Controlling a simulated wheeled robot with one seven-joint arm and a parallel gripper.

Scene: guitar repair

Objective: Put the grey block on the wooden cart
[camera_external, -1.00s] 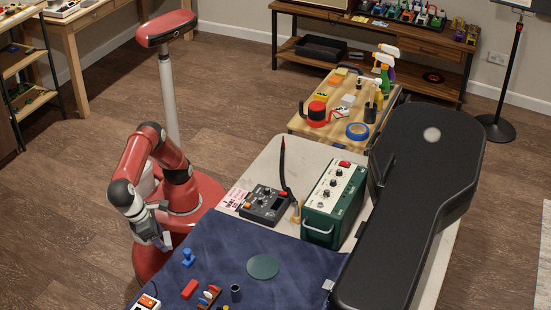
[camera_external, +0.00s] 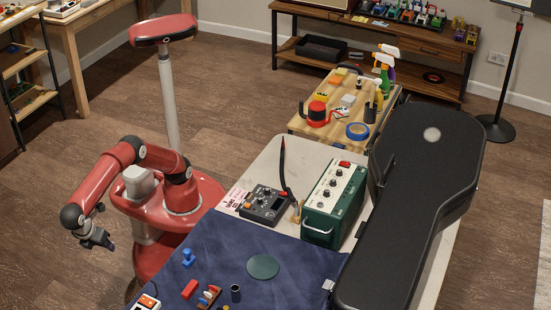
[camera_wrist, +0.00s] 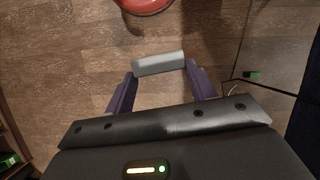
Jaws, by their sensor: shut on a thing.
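My gripper (camera_wrist: 160,82) is shut on a grey block (camera_wrist: 158,62), which sits across the fingertips in the wrist view, with bare floor behind it. In the outside view my gripper (camera_external: 103,243) hangs over the floor at the left, left of the blue-covered table; the block is too small there to make out clearly. The wooden cart (camera_external: 326,134) stands far from it, behind the table, at upper right of centre. Its top holds a red and black object, a roll of blue tape (camera_external: 357,131), spray bottles (camera_external: 385,72) and several small items.
The worktable with a blue mat (camera_external: 225,247) carries a green amplifier (camera_external: 335,205), a dark device (camera_external: 264,204) and small coloured parts. A black guitar case (camera_external: 425,170) lies at the right, close to the cart. Shelves stand at far left; floor around my gripper is clear.

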